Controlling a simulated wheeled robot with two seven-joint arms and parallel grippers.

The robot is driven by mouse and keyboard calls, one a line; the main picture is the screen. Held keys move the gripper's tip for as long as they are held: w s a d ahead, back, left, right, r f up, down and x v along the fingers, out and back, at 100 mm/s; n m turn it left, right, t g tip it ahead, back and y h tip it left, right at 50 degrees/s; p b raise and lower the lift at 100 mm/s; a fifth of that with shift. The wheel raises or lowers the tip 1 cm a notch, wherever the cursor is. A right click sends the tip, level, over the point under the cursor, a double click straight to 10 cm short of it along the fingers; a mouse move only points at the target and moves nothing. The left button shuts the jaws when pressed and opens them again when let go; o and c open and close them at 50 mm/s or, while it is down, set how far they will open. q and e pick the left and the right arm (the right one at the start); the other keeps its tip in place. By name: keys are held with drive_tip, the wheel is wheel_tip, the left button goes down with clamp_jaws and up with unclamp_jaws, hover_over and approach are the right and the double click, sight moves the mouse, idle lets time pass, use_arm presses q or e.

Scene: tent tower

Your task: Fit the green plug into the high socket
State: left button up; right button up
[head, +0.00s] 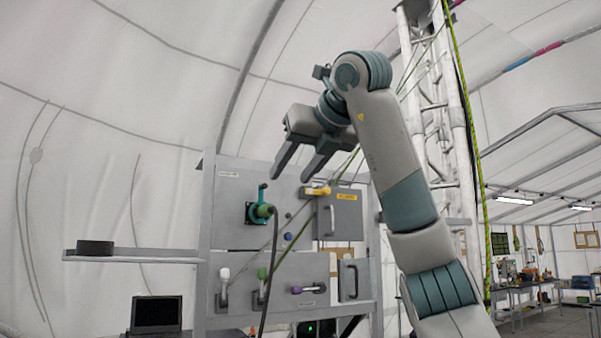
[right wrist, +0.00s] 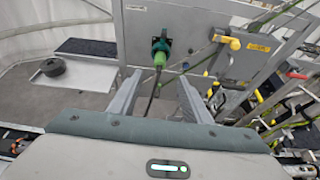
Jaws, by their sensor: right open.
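The green plug (head: 264,211) sits at the high socket (head: 250,213), a dark green fitting with a teal lever (head: 262,193) raised above it on the upper grey panel. A black cable hangs down from the plug. The plug appears seated in the socket; how deep it sits I cannot tell. In the right wrist view the plug (right wrist: 160,59) and socket show just beyond my fingertips. My right gripper (head: 291,178) is open and empty, its fingers pointing towards the panel, above and right of the plug in the head view. My left gripper is out of view.
The lower panel carries white (head: 225,275), green (head: 262,273) and purple (head: 297,290) handles. A yellow handle (head: 317,191) sticks out right of the socket. A shelf (head: 150,256) with a dark round object (head: 95,247) juts left. A rope runs across the panel.

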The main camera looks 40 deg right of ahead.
drive_tip(key=shift+b+v, duration=0.35)
drive_tip(key=shift+v, duration=1.1)
